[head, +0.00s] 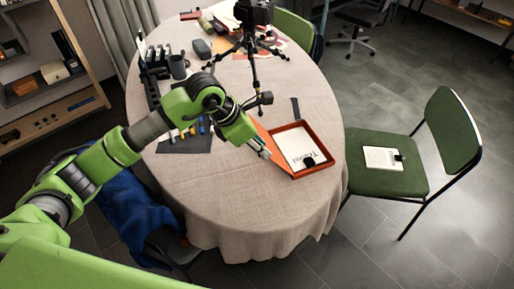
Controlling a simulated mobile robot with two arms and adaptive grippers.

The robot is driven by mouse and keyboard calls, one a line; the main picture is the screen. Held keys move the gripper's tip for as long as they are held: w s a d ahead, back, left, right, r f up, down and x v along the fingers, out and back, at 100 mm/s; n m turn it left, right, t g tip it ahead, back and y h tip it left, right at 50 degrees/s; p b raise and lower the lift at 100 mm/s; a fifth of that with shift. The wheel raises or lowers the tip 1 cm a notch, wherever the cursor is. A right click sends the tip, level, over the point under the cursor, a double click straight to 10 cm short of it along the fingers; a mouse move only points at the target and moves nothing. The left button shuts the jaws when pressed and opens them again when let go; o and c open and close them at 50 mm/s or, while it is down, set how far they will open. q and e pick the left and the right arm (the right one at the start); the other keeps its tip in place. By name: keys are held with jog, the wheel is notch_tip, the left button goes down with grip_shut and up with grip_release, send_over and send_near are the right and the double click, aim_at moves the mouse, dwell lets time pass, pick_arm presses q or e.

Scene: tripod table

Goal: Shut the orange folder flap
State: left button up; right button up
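The orange folder (326,161) lies open like a shallow tray at the right side of the round table. A white printed sheet with a black clip lies in it. Its orange flap (264,133) stands up at a slant along the folder's left edge. My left gripper (265,154) is at the flap's lower left, touching or very close to it. Its fingertips are too small to tell whether they are open or shut. The arm hides some of the table left of the flap. My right gripper is not in view.
The cloth-covered table (235,205) has free room in front of the folder. A black tripod (252,45) stands behind. Pens on a dark mat (185,143) lie left, partly under my arm. A green chair (385,160) with a paper stands right.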

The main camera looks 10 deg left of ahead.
pick_arm(q)
jog(key=shift+w+d+r, duration=0.25)
jog(key=shift+d+r, duration=0.05)
jog(key=shift+d, duration=0.1)
jog(key=shift+r, duration=0.1)
jog(key=shift+w+d+r, duration=0.25)
jog(key=shift+w+d, duration=0.15)
jog(key=shift+d, duration=0.15)
jog(key=shift+w+d+r, duration=0.25)
jog(key=shift+w+d, duration=0.1)
jog(key=shift+d, duration=0.25)
jog(key=shift+w+d+r, duration=0.2)
jog(key=shift+w+d, duration=0.2)
jog(key=shift+d, duration=0.15)
jog(key=shift+w+d+r, duration=0.2)
jog(key=shift+w+d, duration=0.2)
jog(key=shift+d, duration=0.15)
jog(key=shift+b, duration=0.3)
jog(key=shift+w+d+r+b, duration=0.1)
jog(key=shift+w+d+b, duration=0.25)
jog(key=shift+w+d, duration=0.35)
jog(key=shift+w+d+f+b, duration=0.1)
jog(key=shift+w+d+b, duration=0.25)
jog(key=shift+d, duration=0.5)
jog(key=shift+w+d+r+b, duration=0.1)
jog(key=shift+w+d+b, duration=0.2)
jog(key=shift+w+d, duration=0.4)
jog(key=shift+s+d, duration=0.1)
jog(key=shift+d, duration=0.1)
